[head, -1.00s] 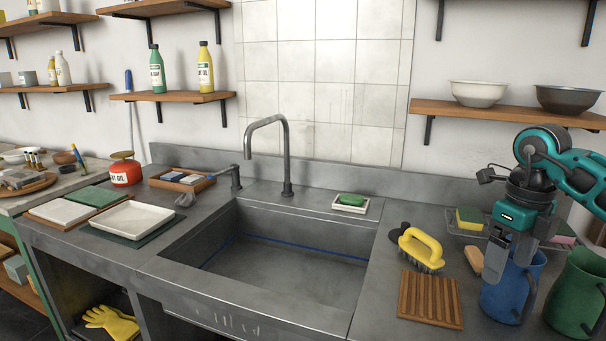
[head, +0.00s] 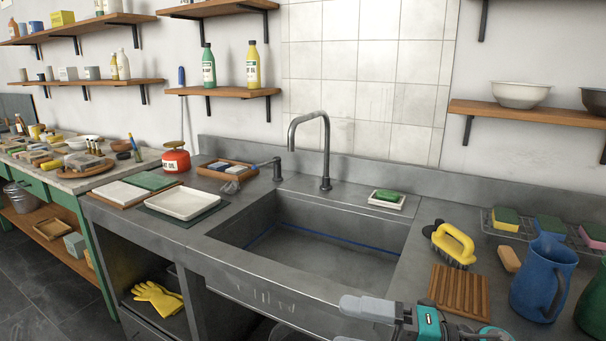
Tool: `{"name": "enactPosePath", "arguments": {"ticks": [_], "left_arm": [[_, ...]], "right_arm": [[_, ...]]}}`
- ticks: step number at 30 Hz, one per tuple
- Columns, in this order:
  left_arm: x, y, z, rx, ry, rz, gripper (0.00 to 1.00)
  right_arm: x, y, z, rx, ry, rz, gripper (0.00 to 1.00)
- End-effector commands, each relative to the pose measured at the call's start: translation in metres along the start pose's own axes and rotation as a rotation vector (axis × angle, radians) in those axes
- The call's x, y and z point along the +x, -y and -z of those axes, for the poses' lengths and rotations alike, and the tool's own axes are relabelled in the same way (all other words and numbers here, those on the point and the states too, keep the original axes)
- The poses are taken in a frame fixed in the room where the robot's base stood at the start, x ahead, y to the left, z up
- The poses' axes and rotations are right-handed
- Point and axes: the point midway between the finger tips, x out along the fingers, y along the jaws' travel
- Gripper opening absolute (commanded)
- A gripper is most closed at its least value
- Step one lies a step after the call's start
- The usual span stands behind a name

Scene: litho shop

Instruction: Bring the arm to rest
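My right gripper (head: 372,310) is low at the bottom edge of the head view, in front of the sink counter. Its grey fingers point left, and a teal part of my arm shows just to the right of them. Nothing is seen held in it, but its lower part is cut off by the frame and I cannot tell how far its fingers are apart. A blue jug (head: 542,280) stands upright on the counter at the right, clear of the gripper. My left gripper is not in view.
A steel sink (head: 310,250) fills the middle. Right of it are a wooden slatted board (head: 458,290), a yellow-handled brush (head: 452,244), a wire rack with sponges (head: 506,222) and a green jug (head: 592,305). A white tray (head: 182,203) lies left. The basin is empty.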

Motion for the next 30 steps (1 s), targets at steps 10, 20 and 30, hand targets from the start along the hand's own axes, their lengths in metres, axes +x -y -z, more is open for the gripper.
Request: {"name": "enactPosePath", "arguments": {"ticks": [10,20,30], "left_arm": [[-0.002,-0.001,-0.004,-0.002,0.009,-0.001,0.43],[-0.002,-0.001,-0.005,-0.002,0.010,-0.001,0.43],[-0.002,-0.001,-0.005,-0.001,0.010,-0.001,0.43]], "right_arm": [[-0.066,0.103,-0.004,0.914,0.830,-0.398,0.83],[-0.136,0.228,0.094,1.575,1.351,-0.375,0.83],[-0.142,0.240,0.110,1.649,1.403,-0.359,0.83]]}}
